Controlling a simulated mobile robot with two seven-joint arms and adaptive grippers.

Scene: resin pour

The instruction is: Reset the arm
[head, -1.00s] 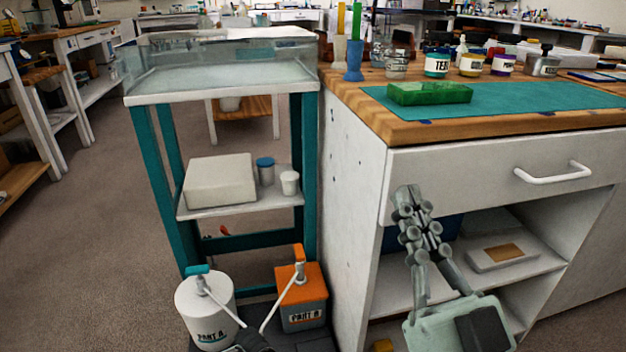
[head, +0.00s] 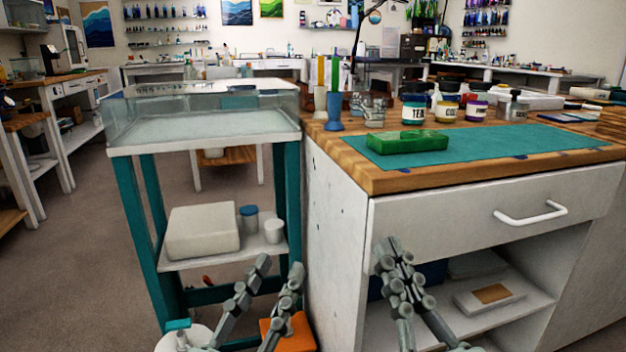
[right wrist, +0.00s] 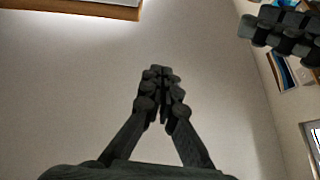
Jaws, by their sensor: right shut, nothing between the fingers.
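My left gripper (head: 280,264) is at the lower middle of the head view, in front of the teal-legged stand, with its two fingers apart and nothing seen between them. My right gripper (head: 388,243) is in front of the white cabinet, below the worktop, with its fingertips together and empty. It also shows shut and empty in the right wrist view (right wrist: 158,74). The left gripper's fingers show at the upper right of that view (right wrist: 280,32), apart from the right gripper.
A green block (head: 407,142) lies on the teal mat (head: 490,152) on the wooden worktop. A clear tank (head: 205,125) tops the stand. The white Part A container (head: 190,338) and orange container (head: 298,335) are low down, partly hidden. Open space lies before the cabinet.

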